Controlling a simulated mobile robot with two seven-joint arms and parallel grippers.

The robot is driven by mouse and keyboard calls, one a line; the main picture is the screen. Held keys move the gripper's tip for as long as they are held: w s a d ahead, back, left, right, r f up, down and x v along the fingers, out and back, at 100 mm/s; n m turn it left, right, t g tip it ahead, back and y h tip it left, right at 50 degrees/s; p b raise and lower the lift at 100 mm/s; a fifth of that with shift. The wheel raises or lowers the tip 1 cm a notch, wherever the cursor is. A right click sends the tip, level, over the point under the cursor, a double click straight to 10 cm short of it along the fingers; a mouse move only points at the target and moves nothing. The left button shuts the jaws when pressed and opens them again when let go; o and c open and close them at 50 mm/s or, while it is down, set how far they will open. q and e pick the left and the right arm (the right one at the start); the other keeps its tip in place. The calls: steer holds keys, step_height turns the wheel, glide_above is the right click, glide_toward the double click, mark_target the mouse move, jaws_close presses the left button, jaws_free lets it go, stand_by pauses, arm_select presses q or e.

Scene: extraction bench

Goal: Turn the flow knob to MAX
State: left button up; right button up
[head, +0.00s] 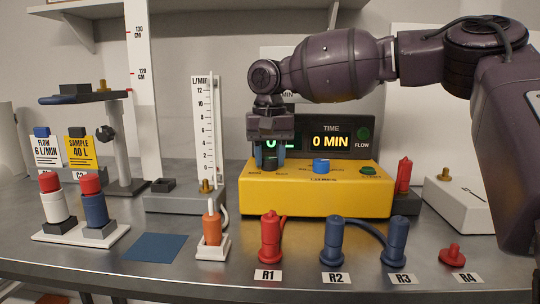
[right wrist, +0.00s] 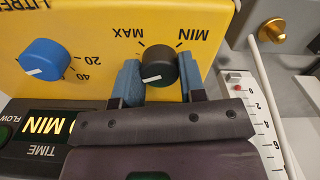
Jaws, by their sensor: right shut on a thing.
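The black flow knob (right wrist: 158,66) is on the yellow pump box (head: 320,200), with MAX printed to its upper left and MIN to its upper right in the upside-down right wrist view. Its white mark lies at the lower left of its face, away from both words. My right gripper (head: 269,163) reaches down over the left part of the box. It is shut on the knob, with one blue finger on each side, as the right wrist view (right wrist: 160,82) shows. In the head view the fingers mostly hide the knob. My left gripper is not in view.
A blue knob (right wrist: 45,59) with numbers sits beside the flow knob. A dark display (head: 338,141) reading 0 MIN stands behind, partly covered by my gripper. The flow meter scale (head: 203,130) stands close on the left. Red and blue fittings stand in front.

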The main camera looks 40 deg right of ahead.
mark_target(270, 158)
steer(key=m, duration=0.7)
steer(key=m+p, duration=0.1)
steer(key=m, duration=0.5)
steer(key=shift+m, duration=0.5)
steer(key=o, duration=0.9)
step_height(270, 158, up, 11)
steer(key=shift+f+p, duration=0.1)
steer(key=shift+p, duration=0.55)
